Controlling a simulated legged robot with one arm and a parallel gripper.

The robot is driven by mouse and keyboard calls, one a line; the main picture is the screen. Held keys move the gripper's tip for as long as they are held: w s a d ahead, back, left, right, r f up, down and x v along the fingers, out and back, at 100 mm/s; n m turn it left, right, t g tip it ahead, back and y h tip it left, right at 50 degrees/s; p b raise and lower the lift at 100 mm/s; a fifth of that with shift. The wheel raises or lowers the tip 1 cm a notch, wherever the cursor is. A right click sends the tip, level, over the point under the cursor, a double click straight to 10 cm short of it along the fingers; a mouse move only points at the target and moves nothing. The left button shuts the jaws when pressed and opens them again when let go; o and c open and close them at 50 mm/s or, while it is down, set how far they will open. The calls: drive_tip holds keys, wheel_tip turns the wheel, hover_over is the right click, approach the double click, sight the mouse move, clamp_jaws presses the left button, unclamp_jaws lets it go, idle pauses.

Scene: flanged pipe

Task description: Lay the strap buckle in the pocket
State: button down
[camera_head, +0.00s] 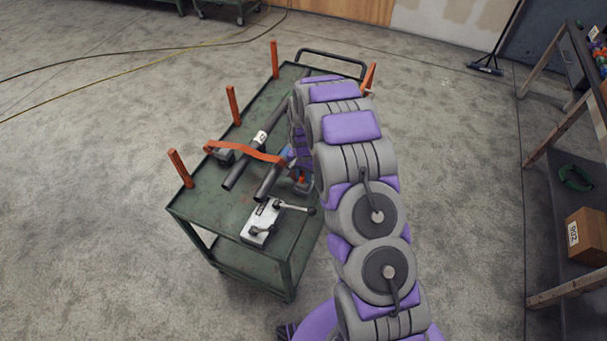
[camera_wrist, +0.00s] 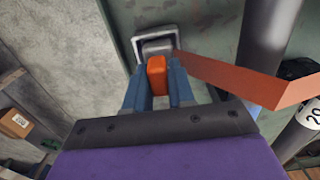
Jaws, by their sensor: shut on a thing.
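The orange strap buckle (camera_wrist: 156,76) is between the blue fingers of my gripper (camera_wrist: 158,88) in the wrist view, and the fingers are shut on it. The grey, square-rimmed pocket (camera_wrist: 139,43) lies just beyond the buckle, on the green cart top. The buckle's far end overlaps the pocket's near edge in this view; I cannot tell whether they touch. The orange strap (camera_wrist: 235,80) runs right from beside the buckle. In the head view the strap (camera_head: 245,151) crosses over dark pipes to a grey block at left. My gripper (camera_head: 294,172) is mostly hidden by my arm there.
Two dark pipes (camera_head: 240,170) lie on the green cart (camera_head: 200,205). A grey clamp with a lever (camera_head: 262,218) sits at the cart's near edge. Orange posts (camera_head: 233,106) stand along its edges. A shelf with a box (camera_head: 588,236) is at right.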

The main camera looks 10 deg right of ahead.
drive_tip(key=shift+f, duration=0.45)
drive_tip(key=c, duration=0.9)
unclamp_jaws()
wheel_tip(320, 180, up, 17)
drive_tip(key=p, duration=0.3)
drive_tip(key=shift+w+r+p, duration=0.1)
drive_tip(key=shift+p, duration=0.25)
